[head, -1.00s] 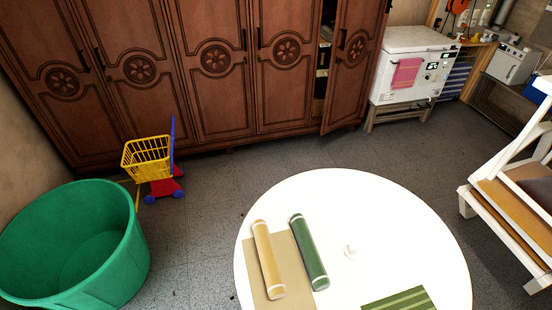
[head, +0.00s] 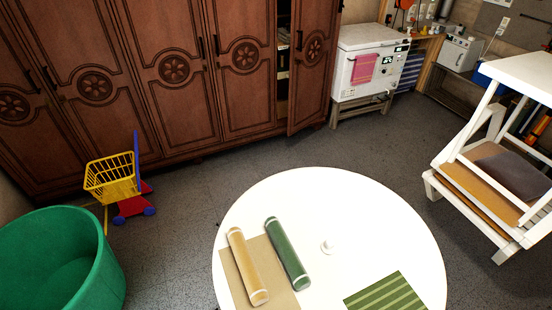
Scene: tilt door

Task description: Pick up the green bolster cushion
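The green bolster cushion (head: 287,254) is a dark green cylinder with pale bands near its ends. It lies on the round white table (head: 375,220), partly on a tan mat (head: 233,277). A yellow bolster (head: 247,266) lies close to its left, roughly parallel. Neither of my grippers shows in the head view.
A small white knob-like object (head: 327,246) and a green striped cloth (head: 386,296) are on the table to the right. A green tub (head: 62,262) and a toy cart (head: 115,180) stand left. A white step chair (head: 490,170) stands right. Wardrobe (head: 170,70) doors line the back, one ajar.

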